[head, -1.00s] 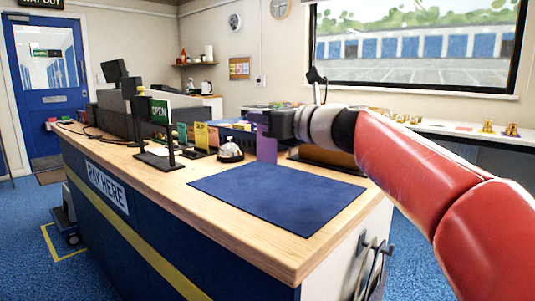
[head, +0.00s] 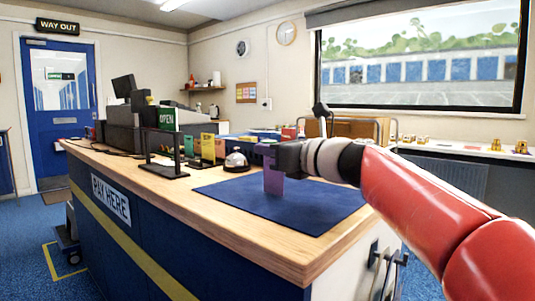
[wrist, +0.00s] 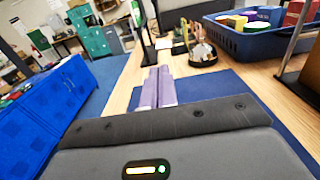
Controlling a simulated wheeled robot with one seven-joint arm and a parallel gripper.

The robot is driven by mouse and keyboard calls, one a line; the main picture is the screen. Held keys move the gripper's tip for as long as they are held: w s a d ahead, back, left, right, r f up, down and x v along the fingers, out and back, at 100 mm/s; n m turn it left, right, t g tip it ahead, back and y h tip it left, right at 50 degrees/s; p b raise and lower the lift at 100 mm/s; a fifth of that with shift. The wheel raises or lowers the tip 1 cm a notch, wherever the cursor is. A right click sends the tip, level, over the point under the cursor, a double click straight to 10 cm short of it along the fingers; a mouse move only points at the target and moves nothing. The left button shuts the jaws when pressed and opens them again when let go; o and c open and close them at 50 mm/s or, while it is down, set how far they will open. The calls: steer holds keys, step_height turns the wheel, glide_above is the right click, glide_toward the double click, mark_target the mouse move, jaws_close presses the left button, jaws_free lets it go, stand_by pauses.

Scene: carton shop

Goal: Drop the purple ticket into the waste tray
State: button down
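The purple ticket (head: 273,183) hangs upright from my gripper (head: 268,151) in the head view. My gripper is shut on its upper part. The ticket is in front of the blue mat (head: 315,203) on the counter; I cannot tell whether its lower edge touches the mat. In the wrist view, purple strips (wrist: 156,88) show ahead of my gripper; ticket and fingers are hard to tell apart there. I cannot identify the waste tray for sure in either view.
A bell (head: 236,160), coloured cards (head: 207,147) and an OPEN sign (head: 166,117) stand on the counter (head: 150,175) left of the mat. In the wrist view, a blue basket (wrist: 262,42) with several items is at upper right. Most of the mat is clear.

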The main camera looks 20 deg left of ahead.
steer(key=shift+f, duration=0.2)
steer(key=c, duration=1.7)
jaws_free()
steer(key=shift+r, duration=0.1)
